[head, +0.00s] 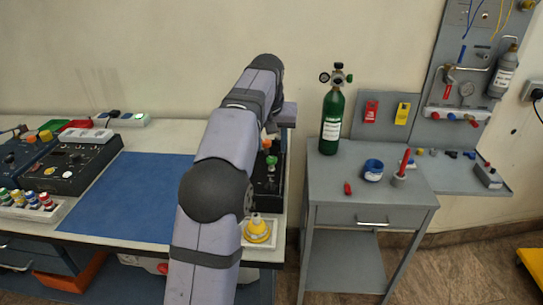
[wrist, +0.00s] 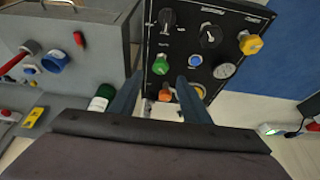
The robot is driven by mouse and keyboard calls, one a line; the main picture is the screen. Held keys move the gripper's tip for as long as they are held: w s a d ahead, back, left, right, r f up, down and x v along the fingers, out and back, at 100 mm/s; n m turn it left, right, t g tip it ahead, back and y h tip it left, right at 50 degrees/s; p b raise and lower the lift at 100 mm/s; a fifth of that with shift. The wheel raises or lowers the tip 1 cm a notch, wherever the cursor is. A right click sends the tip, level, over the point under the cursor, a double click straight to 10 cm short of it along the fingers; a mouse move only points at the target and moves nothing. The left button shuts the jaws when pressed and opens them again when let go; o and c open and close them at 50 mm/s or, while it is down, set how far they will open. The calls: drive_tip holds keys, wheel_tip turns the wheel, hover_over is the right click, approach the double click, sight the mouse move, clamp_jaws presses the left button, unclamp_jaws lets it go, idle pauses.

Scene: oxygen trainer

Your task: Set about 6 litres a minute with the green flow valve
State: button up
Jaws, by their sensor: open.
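The black trainer panel (wrist: 185,50) lies below my gripper (wrist: 160,78) in the wrist view. My gripper is open and empty, with its two fingers spread over the panel's back edge. A green knob (wrist: 160,66) shows between the fingertips. I cannot tell which is the flow valve, and no flow reading is legible. I cannot tell if a finger touches anything. In the head view my arm hides part of the panel (head: 268,190); a green knob (head: 271,160) shows beside the arm.
Black knobs (wrist: 210,35), a yellow knob (wrist: 250,44), a blue button (wrist: 195,60) and an orange knob (wrist: 165,94) are close by. A green cylinder (head: 332,120) stands on the grey trolley (head: 330,190) to the right. The blue mat (head: 130,195) is clear.

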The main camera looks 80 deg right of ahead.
sight(272, 158)
drive_tip(key=shift+x, duration=3.05)
drive_tip(key=c, duration=1)
